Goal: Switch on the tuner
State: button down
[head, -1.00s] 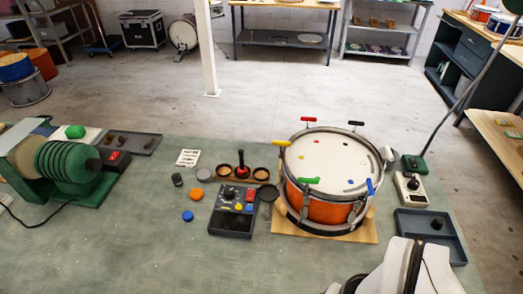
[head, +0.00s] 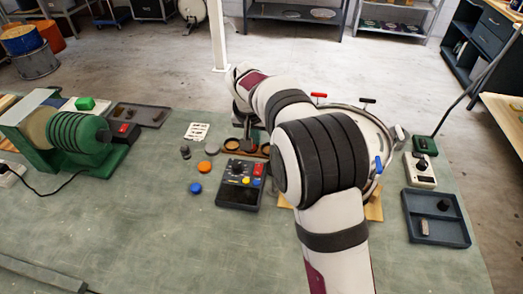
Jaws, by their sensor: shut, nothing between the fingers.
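A dark control box (head: 240,185) with a black knob, a red switch and yellow and blue buttons lies on the bench left of the drum. A white box with a black knob (head: 420,171) and a small green box (head: 425,146) stand right of the drum. I cannot tell for certain which is the tuner. My gripper (head: 249,147) is shut and empty, pointing down over the wooden holder just behind the dark box. Its fingertips are small, and whether they touch anything is unclear. My arm hides much of the drum (head: 378,122).
The wooden holder (head: 229,145) has round cups. Orange (head: 204,166) and blue (head: 195,188) discs lie left of the dark box. A dark tray (head: 436,234) sits at right, a green machine (head: 80,140) at left. The front middle bench is clear.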

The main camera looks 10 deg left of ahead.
aim_at(259, 165)
jog(key=x, duration=0.9)
jog(key=s+x, duration=0.1)
jog(key=x, duration=0.3)
jog(key=shift+w+f, duration=0.2)
jog(key=shift+f, duration=0.35)
jog(key=shift+w+f, duration=0.1)
jog(key=shift+f, duration=0.2)
jog(key=shift+s+r, duration=0.15)
jog(key=shift+s, duration=0.7)
